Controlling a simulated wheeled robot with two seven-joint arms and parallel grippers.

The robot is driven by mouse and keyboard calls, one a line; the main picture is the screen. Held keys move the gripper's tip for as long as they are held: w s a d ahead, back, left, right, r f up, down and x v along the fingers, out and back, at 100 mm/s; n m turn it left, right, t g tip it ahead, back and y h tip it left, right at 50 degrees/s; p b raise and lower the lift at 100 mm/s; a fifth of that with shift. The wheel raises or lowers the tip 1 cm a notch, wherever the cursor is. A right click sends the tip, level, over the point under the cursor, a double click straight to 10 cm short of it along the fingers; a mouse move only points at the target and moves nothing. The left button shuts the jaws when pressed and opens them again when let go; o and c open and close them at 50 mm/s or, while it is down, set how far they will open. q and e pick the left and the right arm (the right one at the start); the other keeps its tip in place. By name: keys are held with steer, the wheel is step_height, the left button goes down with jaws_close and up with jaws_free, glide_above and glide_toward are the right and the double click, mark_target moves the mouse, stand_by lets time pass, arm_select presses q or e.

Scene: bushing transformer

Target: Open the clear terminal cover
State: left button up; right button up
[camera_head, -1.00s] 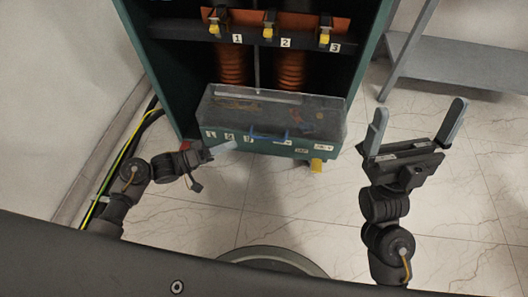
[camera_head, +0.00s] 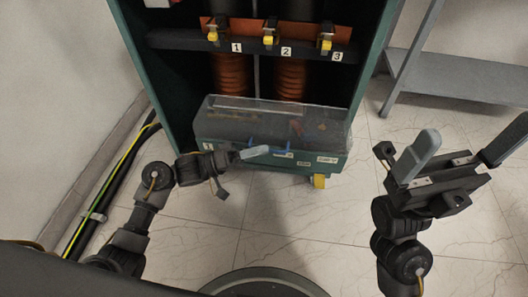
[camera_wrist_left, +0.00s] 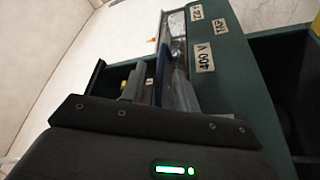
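The clear terminal cover (camera_head: 318,112) lies over the top of the green terminal box at the foot of the cabinet and looks closed. A blue handle (camera_head: 283,148) is on its front edge; it also shows in the left wrist view (camera_wrist_left: 159,70). My left gripper (camera_head: 262,152) is at the box's front by the handle's left part. In the left wrist view its fingers (camera_wrist_left: 160,88) stand apart, with the blue handle seen between them; contact cannot be made out. My right gripper (camera_head: 465,148) is open and empty, in the air right of the box.
The green cabinet (camera_head: 367,75) holds orange coils (camera_head: 290,78) and numbered yellow-tipped terminals above the box. A grey shelf (camera_head: 460,80) stands at right. Cables (camera_head: 110,190) run along the left wall. The floor in front is clear.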

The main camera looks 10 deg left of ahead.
arm_select(q)
steer(key=shift+x, duration=0.8)
steer(key=shift+c, duration=0.4)
jaws_close()
